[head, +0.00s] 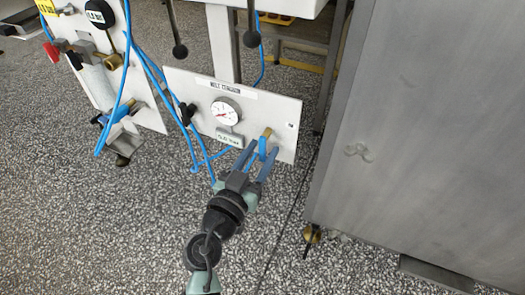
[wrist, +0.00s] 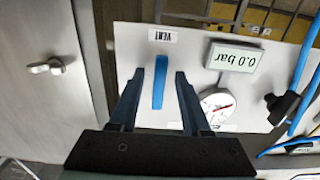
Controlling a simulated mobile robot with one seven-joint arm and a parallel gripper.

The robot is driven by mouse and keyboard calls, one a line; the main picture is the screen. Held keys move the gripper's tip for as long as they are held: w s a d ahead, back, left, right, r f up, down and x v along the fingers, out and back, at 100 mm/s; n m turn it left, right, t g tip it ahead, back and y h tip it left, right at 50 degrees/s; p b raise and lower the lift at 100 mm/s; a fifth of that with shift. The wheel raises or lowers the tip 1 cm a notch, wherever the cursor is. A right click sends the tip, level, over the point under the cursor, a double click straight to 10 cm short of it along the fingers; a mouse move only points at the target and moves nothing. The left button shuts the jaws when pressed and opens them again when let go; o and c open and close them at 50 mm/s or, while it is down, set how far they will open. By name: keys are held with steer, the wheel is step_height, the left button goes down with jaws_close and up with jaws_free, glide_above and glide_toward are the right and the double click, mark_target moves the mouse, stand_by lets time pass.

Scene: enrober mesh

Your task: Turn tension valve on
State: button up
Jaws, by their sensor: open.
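The white panel (head: 290,113) is labelled BELT TENSION (head: 226,86). At its right end is a valve with a brass body (head: 267,133) and a blue lever, and the lever also shows in the wrist view (wrist: 160,84). My gripper (head: 259,158) is at this lever with its fingers open. In the wrist view my fingers (wrist: 159,76) stand on either side of the lever, with a gap on both sides. A VENT label (wrist: 162,36) is beside the lever's end. The lever's pivot is not clear.
The panel carries a round gauge (head: 226,111), a display (wrist: 235,57) reading 0.0 bar and a black knob (head: 187,112). Blue hoses (head: 160,82) run at the left. A large steel cabinet (head: 420,130) stands close at the right. Speckled floor (head: 100,230) lies open below.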

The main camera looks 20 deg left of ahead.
steer(key=shift+w, duration=0.45)
jaws_close()
